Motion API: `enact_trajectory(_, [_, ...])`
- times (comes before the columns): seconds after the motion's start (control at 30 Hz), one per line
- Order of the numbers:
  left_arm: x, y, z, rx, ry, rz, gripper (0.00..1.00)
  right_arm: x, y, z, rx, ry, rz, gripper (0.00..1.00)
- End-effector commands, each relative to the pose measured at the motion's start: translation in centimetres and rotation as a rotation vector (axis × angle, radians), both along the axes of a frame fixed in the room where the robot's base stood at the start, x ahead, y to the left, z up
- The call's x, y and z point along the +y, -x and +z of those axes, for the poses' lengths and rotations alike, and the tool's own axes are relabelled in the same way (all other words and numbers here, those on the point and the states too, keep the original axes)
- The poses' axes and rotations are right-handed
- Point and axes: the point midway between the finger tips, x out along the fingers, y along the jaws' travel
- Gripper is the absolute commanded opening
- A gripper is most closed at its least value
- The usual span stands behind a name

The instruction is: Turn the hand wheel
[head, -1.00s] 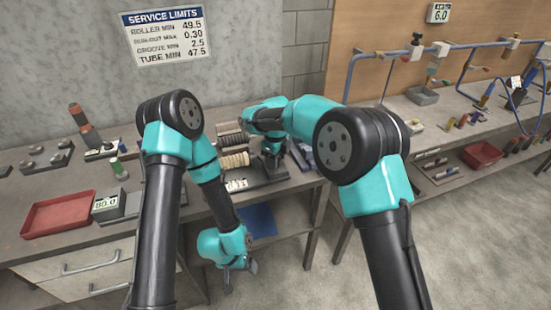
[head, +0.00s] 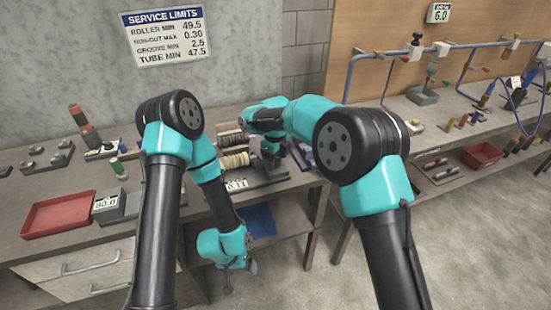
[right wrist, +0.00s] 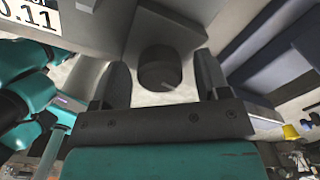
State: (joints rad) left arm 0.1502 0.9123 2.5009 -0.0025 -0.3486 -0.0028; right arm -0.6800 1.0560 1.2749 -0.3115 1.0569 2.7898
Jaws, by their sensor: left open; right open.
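The hand wheel appears as a dark round knob (right wrist: 158,68) with a small light mark on its edge, in the right wrist view. My right gripper (right wrist: 161,82) is open, one finger on each side of the knob in the picture, with visible gaps. I cannot tell how deep the knob sits between the fingers. In the head view my right gripper (head: 271,160) is at the right end of the roller rig, and my arm hides the wheel. My left gripper (head: 238,275) is open and empty, low in front of the bench.
The rig carries pale rollers (head: 234,160), with a 0.11 display (head: 237,185) at its front. A red tray (head: 58,216) and an 80.0 display (head: 106,203) stand on the bench to the left.

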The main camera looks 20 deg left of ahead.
Motion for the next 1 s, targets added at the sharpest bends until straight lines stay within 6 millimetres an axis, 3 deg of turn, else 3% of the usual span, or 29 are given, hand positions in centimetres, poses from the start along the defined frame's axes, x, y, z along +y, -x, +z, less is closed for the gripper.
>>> enact_trajectory(0.27, [0.0, 0.0, 0.0, 0.0, 0.0, 0.0, 0.81, 0.0, 0.0, 0.2, 0.0, 0.0, 0.0, 0.69])
enact_trajectory(0.47, [0.0, 0.0, 0.0, 0.0, 0.0, 0.0, 0.81, 0.0, 0.0, 1.9, -0.002, -0.002, -0.001, 0.69])
enact_trajectory(1.0, [0.0, 0.0, 0.0, 0.0, 0.0, 0.0, 0.81, 0.0, 0.0, 11.9, -0.002, -0.002, 0.0, 0.69])
